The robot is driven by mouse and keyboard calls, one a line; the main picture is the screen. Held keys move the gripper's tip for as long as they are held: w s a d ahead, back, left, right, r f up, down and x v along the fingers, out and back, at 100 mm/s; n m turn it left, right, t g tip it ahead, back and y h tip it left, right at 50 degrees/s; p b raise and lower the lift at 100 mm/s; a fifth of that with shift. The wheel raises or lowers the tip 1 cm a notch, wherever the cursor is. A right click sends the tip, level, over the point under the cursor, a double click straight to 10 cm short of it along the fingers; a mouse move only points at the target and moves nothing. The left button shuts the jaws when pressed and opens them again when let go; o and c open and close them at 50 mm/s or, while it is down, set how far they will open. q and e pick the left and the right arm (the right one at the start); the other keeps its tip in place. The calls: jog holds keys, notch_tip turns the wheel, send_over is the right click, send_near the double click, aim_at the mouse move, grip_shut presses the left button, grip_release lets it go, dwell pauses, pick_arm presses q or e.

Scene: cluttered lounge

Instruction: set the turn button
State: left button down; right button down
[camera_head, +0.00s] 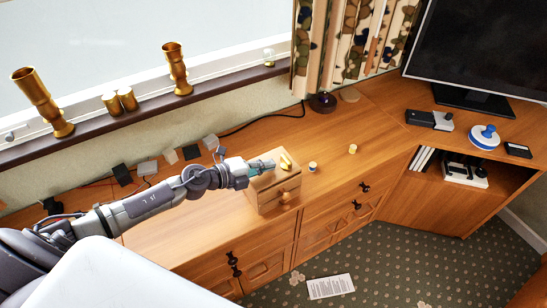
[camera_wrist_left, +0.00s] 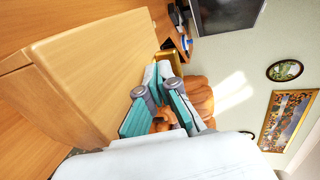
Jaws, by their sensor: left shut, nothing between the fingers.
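A small light-wood box (camera_head: 279,190) with a round front knob (camera_head: 285,197) stands on the long wooden cabinet. A shiny yellow piece (camera_head: 286,161) lies on its top; I cannot tell for sure whether it is the turn button. My left gripper (camera_head: 268,164) is shut and empty at the box's top, just left of the yellow piece; contact is unclear. In the left wrist view the teal-padded fingers (camera_wrist_left: 158,72) are beside the wooden box (camera_wrist_left: 95,70). A rounded orange-brown part (camera_wrist_left: 201,97) shows behind them, partly hidden. My right gripper is not in view.
Two small yellow-topped pieces stand right of the box, the nearer one (camera_head: 312,167) close to it. Small dark and grey blocks (camera_head: 147,168) and cables lie behind my arm. Brass vases (camera_head: 177,69) stand on the sill.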

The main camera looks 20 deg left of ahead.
aim_at(286, 162)
pick_arm(q)
jog(key=shift+w+d, duration=0.7)
jog(key=shift+w, duration=0.25)
